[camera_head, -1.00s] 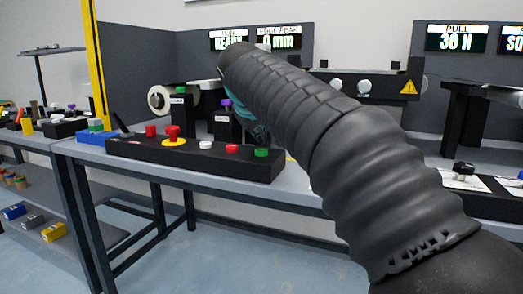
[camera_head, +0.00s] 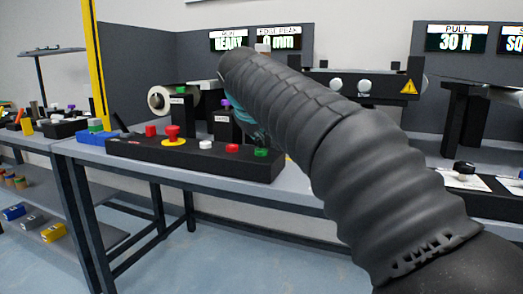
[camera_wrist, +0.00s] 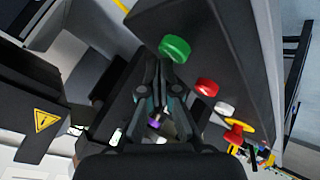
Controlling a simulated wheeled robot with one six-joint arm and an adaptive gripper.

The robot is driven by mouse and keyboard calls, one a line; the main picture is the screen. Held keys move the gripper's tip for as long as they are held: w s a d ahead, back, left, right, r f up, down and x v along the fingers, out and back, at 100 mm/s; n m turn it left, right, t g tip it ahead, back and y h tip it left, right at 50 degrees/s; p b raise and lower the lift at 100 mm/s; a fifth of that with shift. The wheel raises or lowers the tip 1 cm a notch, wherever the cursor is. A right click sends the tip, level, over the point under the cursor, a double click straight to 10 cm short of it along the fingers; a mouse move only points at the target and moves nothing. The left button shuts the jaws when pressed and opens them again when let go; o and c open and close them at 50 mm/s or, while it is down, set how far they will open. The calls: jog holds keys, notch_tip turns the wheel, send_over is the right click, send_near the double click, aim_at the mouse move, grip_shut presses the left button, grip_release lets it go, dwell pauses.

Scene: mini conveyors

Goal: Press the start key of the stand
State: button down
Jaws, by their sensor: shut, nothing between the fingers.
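A long black control box (camera_head: 190,154) stands on the grey bench with several buttons along its top. A green button (camera_head: 262,152) is at its right end, beside a red one (camera_head: 232,148) and a white one (camera_head: 206,145). In the wrist view the green button (camera_wrist: 175,47) appears just beyond the tips of my gripper (camera_wrist: 163,64). The fingers are shut and empty. I cannot tell whether they touch the button. In the head view my arm hides most of the gripper, with a teal part showing above the green button.
A red mushroom button on a yellow base (camera_head: 173,136) and another red button (camera_head: 150,131) sit farther left on the box. Black posts with a green cap (camera_head: 180,91) and a purple cap (camera_head: 227,104) stand behind. A display reads READY (camera_head: 230,42).

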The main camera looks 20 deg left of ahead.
aim_at(261, 150)
jog(key=shift+f, duration=0.45)
dwell(0.6)
jog(key=shift+r, duration=0.15)
jog(key=shift+r+p, duration=0.7)
jog(key=shift+r, duration=0.1)
notch_tip(261, 150, up, 5)
jog(key=p, duration=0.5)
dwell(0.7)
